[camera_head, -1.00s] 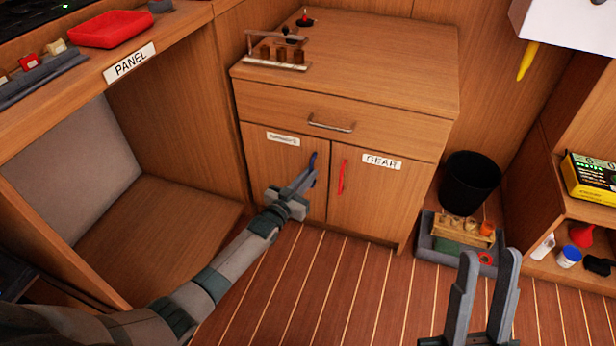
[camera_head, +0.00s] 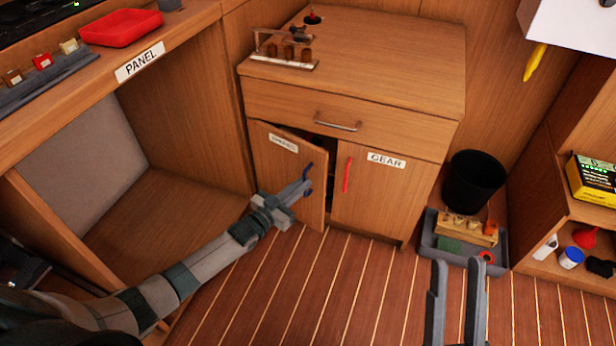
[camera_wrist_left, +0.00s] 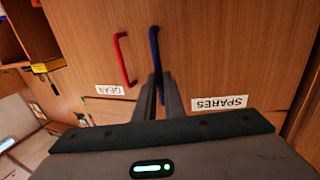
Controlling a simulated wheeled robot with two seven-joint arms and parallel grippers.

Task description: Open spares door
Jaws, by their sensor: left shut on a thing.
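The spares door (camera_head: 278,165) is the left door of the wooden cabinet and stands partly open, with a dark gap along its right edge. Its SPARES label (camera_wrist_left: 219,102) shows upside down in the left wrist view. The blue handle (camera_head: 308,171) sits near the door's free edge and also shows in the left wrist view (camera_wrist_left: 154,44). My left gripper (camera_head: 303,188) is shut on the blue handle; its fingers (camera_wrist_left: 159,92) meet the handle's end in the wrist view. My right gripper (camera_head: 457,275) is open and empty, in front of the cabinet at lower right.
The gear door (camera_head: 378,195) with a red handle (camera_head: 347,174) is closed beside it. A drawer (camera_head: 345,119) above is shut. A black bin (camera_head: 472,182) and a grey tray (camera_head: 428,241) stand to the right. The floor (camera_head: 310,285) in front is clear.

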